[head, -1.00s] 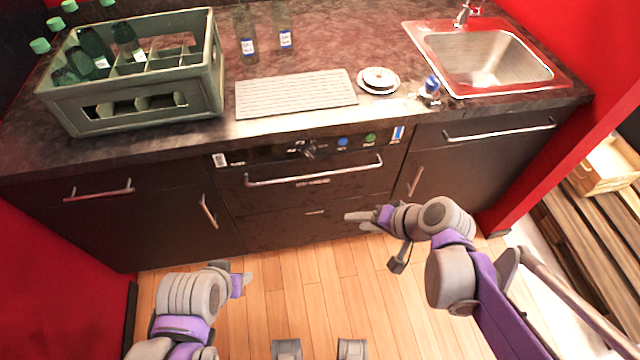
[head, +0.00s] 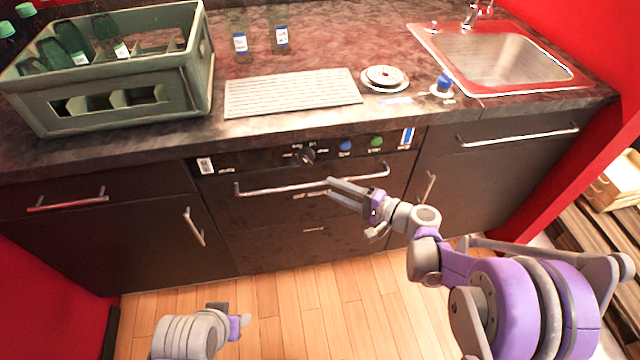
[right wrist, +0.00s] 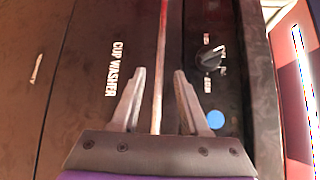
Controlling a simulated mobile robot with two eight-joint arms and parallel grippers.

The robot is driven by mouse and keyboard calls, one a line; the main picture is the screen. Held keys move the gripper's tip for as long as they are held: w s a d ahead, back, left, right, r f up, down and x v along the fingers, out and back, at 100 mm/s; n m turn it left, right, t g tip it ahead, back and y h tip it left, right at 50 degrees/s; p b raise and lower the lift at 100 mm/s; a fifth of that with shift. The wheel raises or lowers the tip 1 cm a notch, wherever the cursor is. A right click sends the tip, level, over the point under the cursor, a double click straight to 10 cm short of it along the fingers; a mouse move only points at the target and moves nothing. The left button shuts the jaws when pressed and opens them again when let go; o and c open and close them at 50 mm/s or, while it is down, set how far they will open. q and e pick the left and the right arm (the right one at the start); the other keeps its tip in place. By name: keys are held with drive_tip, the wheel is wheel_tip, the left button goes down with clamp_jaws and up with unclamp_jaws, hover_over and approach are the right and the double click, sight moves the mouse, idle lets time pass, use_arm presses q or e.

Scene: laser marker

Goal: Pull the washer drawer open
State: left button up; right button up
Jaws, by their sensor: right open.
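The washer drawer (head: 290,216) is a dark front below the counter, labelled "CUP WASHER" in the right wrist view. Its long metal handle (head: 270,189) runs across the top of the front; the drawer looks shut. My right gripper (head: 331,186) is at the right half of the handle. In the right wrist view the handle (right wrist: 160,70) passes between the two open fingers (right wrist: 158,75); I cannot tell whether they touch it. My left gripper (head: 243,321) is low at the bottom left, away from the drawer; its fingers are too unclear to read.
Above the handle is a panel with a black knob (head: 306,155), a blue button (head: 345,146) and a green button (head: 376,141). The counter holds a bottle crate (head: 120,85), a ribbed mat (head: 290,93) and a sink (head: 500,55). The wooden floor (head: 270,300) before the drawer is clear.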

sight(323, 184)
drive_tip(key=x, duration=0.5)
drive_tip(key=shift+w+a, duration=0.1)
drive_tip(key=shift+a, duration=0.1)
clamp_jaws()
idle(1.2)
